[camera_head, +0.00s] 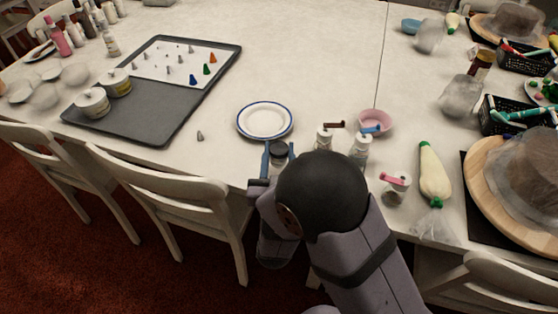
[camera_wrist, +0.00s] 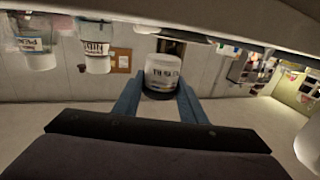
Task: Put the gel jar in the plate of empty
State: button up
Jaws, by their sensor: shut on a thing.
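The gel jar is a small clear jar with a black lid (camera_head: 278,150). It is between the blue fingers of my gripper (camera_head: 278,158) in the head view, close to the table's front edge. In the wrist view the jar (camera_wrist: 162,72) appears upside down, with dark print on its white label, and my gripper (camera_wrist: 160,92) is shut on it. The empty plate (camera_head: 265,121) is white with a blue rim and lies on the table just beyond my gripper. The jar is apart from the plate, on its near side. My arm hides part of the table edge.
A piping bag (camera_head: 433,177) lies farther right. A grey tray (camera_head: 150,127) is at left, and a small metal tip (camera_head: 200,136) lies between tray and plate.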

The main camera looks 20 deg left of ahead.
aim_at(279, 162)
jog(key=shift+f, duration=1.6)
jog(key=shift+f, duration=0.1)
jog(key=shift+f+b, duration=0.15)
jog(key=shift+b, duration=0.15)
jog(key=o, duration=1.1)
jog(key=v, duration=0.6)
jog(key=shift+a+f+b, duration=0.1)
jog(key=shift+b, duration=0.3)
jog(key=shift+o, duration=0.4)
jog(key=shift+s+d, duration=0.25)
jog(key=shift+s, duration=0.4)
